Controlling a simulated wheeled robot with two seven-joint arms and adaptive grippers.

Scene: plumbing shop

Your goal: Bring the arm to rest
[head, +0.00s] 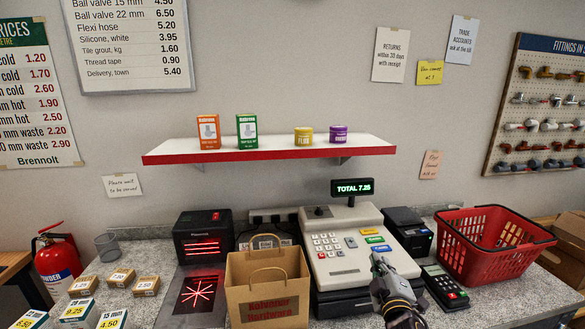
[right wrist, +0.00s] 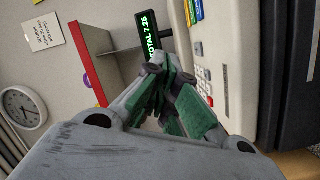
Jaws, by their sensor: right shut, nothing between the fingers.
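My right gripper (head: 379,262) is in front of the cash register (head: 340,245), near its right side, and its fingers are together with nothing between them. In the right wrist view the green-padded fingers (right wrist: 165,75) meet, with the register (right wrist: 225,60) to their right. The green display (head: 352,187) reads TOTAL 7.25. I cannot tell from these views whether the fingertips touch the register. My left gripper does not show.
A paper bag (head: 268,288) stands left of the register, beside a scanner (head: 203,237) with red light. A card terminal (head: 445,287) and a red basket (head: 494,250) are on the right. Small boxes (head: 82,287) lie at the left. A shelf (head: 268,152) hangs above.

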